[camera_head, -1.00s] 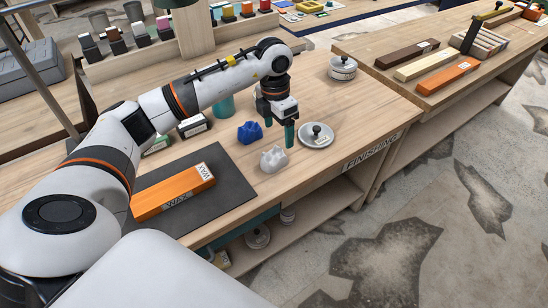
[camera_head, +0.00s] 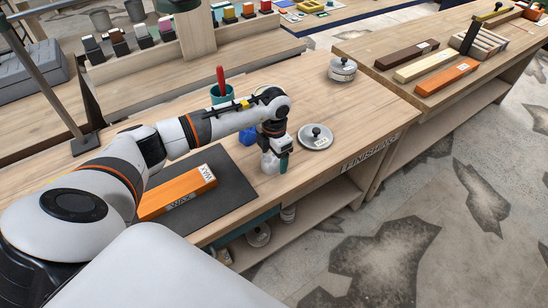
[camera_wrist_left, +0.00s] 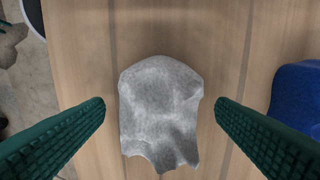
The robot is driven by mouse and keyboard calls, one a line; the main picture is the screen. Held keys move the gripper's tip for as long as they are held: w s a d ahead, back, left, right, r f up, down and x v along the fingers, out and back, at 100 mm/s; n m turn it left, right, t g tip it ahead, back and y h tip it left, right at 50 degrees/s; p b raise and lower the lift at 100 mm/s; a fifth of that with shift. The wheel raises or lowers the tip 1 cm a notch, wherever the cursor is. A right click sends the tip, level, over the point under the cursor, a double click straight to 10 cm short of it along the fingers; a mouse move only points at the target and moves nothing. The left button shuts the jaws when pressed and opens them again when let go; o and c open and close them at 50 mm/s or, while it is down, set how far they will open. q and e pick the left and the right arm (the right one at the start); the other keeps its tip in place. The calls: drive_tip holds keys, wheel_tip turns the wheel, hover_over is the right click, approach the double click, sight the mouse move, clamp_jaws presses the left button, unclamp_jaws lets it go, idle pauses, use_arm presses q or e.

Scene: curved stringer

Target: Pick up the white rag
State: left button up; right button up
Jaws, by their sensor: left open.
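The white rag (camera_wrist_left: 160,112) lies crumpled on the wooden bench top. In the left wrist view it sits between the two green fingers of my left gripper (camera_wrist_left: 160,112), with a gap on each side. In the head view the left gripper (camera_head: 275,166) points down over the rag's spot, and the rag (camera_head: 269,164) is mostly hidden behind it. The left gripper is open and holds nothing. My right gripper is not in view.
A blue rag (camera_wrist_left: 298,92) lies close beside one finger, and also shows in the head view (camera_head: 246,136). A round grey lid with a black knob (camera_head: 316,137) is right of the gripper. An orange WAX block (camera_head: 178,192) lies on a dark mat (camera_head: 228,187). A teal cup (camera_head: 222,94) stands behind.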

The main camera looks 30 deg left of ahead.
use_arm(q)
drive_tip(key=shift+f, duration=0.25)
drive_tip(key=c, duration=1.1)
drive_tip(key=shift+o, duration=0.2)
wheel_tip(320, 180, up, 10)
drive_tip(key=shift+r+b, duration=0.1)
drive_tip(key=shift+b, duration=0.75)
drive_tip(key=o, duration=0.4)
drive_tip(key=c, duration=0.3)
